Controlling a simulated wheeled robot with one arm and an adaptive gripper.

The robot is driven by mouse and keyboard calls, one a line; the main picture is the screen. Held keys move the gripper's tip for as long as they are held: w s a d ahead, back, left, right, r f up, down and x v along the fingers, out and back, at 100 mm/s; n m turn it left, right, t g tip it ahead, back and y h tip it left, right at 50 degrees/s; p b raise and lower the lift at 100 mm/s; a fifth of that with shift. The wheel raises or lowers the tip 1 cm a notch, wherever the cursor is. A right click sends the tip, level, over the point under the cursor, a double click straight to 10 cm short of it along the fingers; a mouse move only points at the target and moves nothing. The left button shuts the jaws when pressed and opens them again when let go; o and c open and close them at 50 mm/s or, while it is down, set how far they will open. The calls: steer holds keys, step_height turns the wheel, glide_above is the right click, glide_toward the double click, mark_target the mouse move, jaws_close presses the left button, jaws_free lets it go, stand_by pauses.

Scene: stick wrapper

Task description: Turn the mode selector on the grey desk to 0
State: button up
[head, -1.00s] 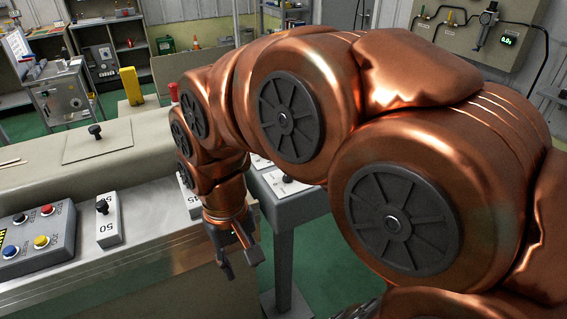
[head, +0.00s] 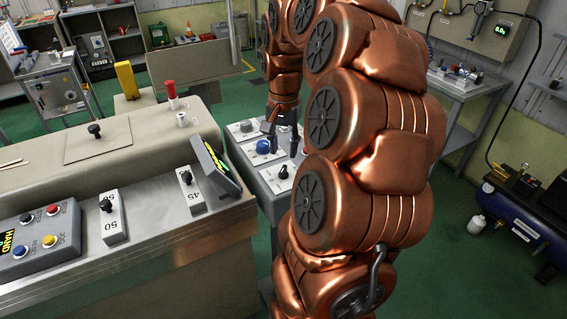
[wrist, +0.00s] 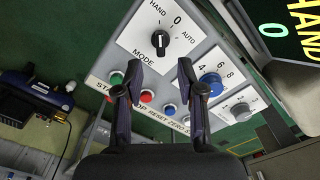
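The mode selector (wrist: 161,41) is a black knob with a white line on a white plate, on the sloped grey desk (wrist: 112,58). Its plate reads HAND, 0, AUTO and MODE. The white line appears to point towards HAND. In the head view the selector (head: 283,172) is near the desk's front, just below my gripper (head: 284,143). In the wrist view my gripper (wrist: 160,72) is open and empty. Its two fingers are apart, below the knob in the picture and not around it. Its height above the panel is hard to tell.
A blue knob (wrist: 210,84) and a grey knob (wrist: 239,110) sit beside the selector, with several push buttons nearby. A tilted display (head: 217,168) reading HAND stands left of the desk. The wrapper bench (head: 150,245) with 50 and 45 knobs lies left.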

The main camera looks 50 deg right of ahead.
mark_target(283, 168)
steer(key=shift+f+p, duration=1)
steer(key=shift+f, duration=2.25)
jaws_close()
